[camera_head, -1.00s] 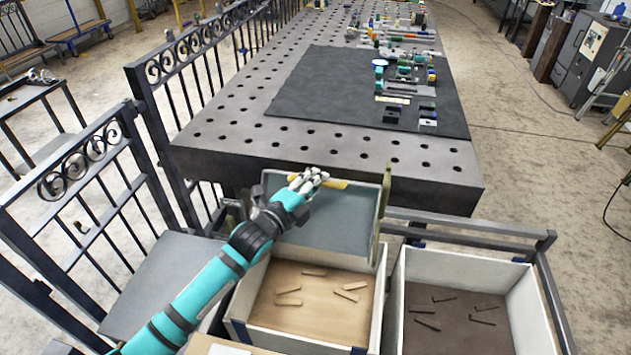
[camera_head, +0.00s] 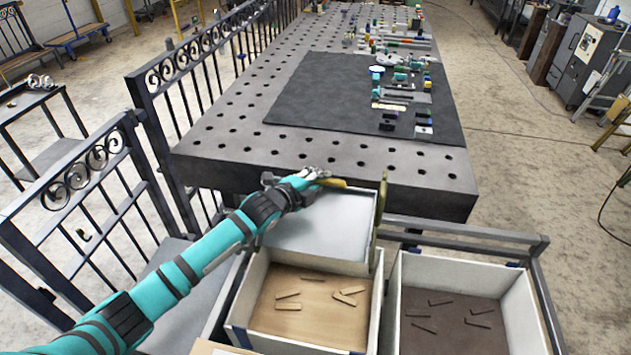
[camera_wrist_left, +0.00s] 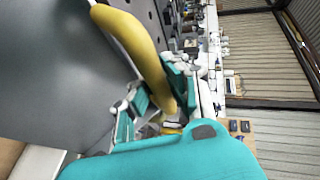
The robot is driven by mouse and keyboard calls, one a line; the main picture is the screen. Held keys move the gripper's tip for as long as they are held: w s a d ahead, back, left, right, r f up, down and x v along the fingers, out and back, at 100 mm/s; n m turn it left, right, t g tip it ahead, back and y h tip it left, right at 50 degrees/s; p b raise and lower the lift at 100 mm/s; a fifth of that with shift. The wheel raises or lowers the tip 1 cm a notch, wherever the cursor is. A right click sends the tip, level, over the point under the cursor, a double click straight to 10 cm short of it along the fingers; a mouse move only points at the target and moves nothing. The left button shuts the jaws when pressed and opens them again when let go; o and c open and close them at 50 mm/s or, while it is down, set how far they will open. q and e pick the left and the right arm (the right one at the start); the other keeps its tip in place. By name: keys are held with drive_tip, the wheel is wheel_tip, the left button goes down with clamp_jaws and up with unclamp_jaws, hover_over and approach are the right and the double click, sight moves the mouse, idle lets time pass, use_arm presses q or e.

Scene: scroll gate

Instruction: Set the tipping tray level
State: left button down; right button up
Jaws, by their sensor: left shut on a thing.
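The tipping tray (camera_head: 318,228) is a shallow grey pan with pale rims, hung above the left bin between upright side plates. Its surface looks pale, and I cannot tell whether it is exactly level. A yellow curved handle (camera_head: 333,183) sits at its far edge. My left gripper (camera_head: 317,174) is at this handle, shut on it. In the left wrist view the yellow handle (camera_wrist_left: 138,45) runs down between the fingers (camera_wrist_left: 158,108), with the grey tray surface (camera_wrist_left: 50,70) to the left. The fingers partly hide the handle. My right gripper is not in view.
Below the tray is a white bin (camera_head: 238,300) with several wooden strips. A second bin (camera_head: 392,305) with dark strips stands to its right. A perforated metal table (camera_head: 230,140) with a dark mat and tools lies just beyond. Black railings (camera_head: 75,195) stand at left.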

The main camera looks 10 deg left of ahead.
use_arm(q)
drive_tip(key=w+f+g+b, duration=0.1)
drive_tip(key=w+f+b, duration=0.1)
drive_tip(key=w, duration=0.1)
drive_tip(key=w+f+g+b, duration=0.1)
drive_tip(key=w, duration=0.1)
drive_tip(key=shift+w+a+n+g+y, duration=0.1)
drive_tip(key=shift+a+n+g+y, duration=0.05)
drive_tip(key=shift+n+g+y, duration=0.2)
drive_tip(key=w+f+g+b, duration=0.1)
drive_tip(key=w+f+b, duration=0.5)
drive_tip(key=b, duration=0.8)
drive_tip(key=shift+f+g, duration=0.35)
drive_tip(key=shift+f, duration=0.05)
drive_tip(key=shift+n, duration=0.25)
drive_tip(key=c, duration=1.5)
unclamp_jaws()
drive_tip(key=shift+s, duration=0.1)
drive_tip(key=shift+o, duration=1.3)
drive_tip(key=shift+r, duration=0.15)
drive_tip(key=shift+r, duration=0.1)
